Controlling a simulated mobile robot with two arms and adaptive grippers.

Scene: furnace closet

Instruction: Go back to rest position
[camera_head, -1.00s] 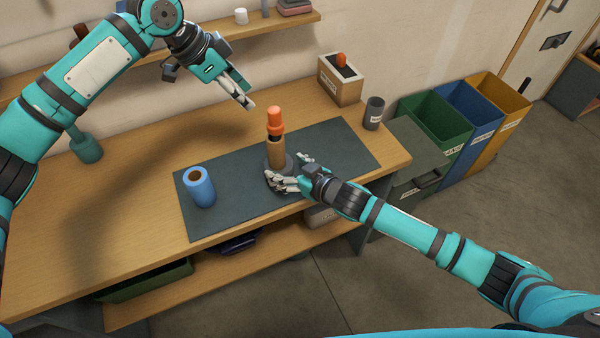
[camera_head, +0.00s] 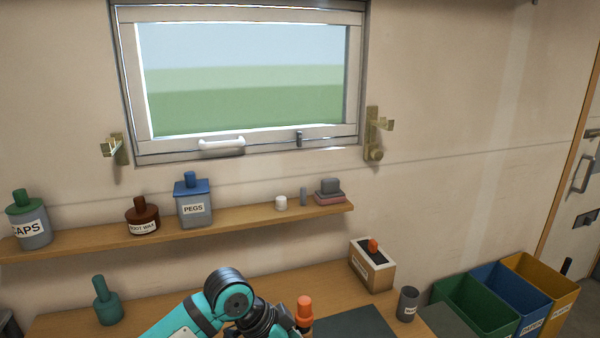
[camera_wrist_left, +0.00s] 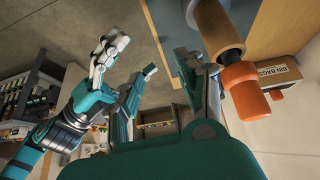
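My left arm shows at the bottom of the head view, with its gripper mostly below the frame. In the left wrist view my left gripper (camera_wrist_left: 168,66) has its two fingers apart, with nothing between them. Beside it a wooden cylinder (camera_wrist_left: 218,28) carries an orange top (camera_wrist_left: 244,88), which also shows in the head view (camera_head: 304,308). My right gripper (camera_wrist_left: 110,48) shows at the left of the wrist view, apart from the cylinder. Its finger opening is unclear from this angle.
A wooden shelf (camera_head: 95,240) holds labelled jars and small items below a window (camera_head: 240,75). A labelled box (camera_head: 372,268) and a grey cup (camera_head: 408,303) stand on the workbench (camera_head: 265,288). Green, blue and yellow bins (camera_head: 545,290) stand at the right.

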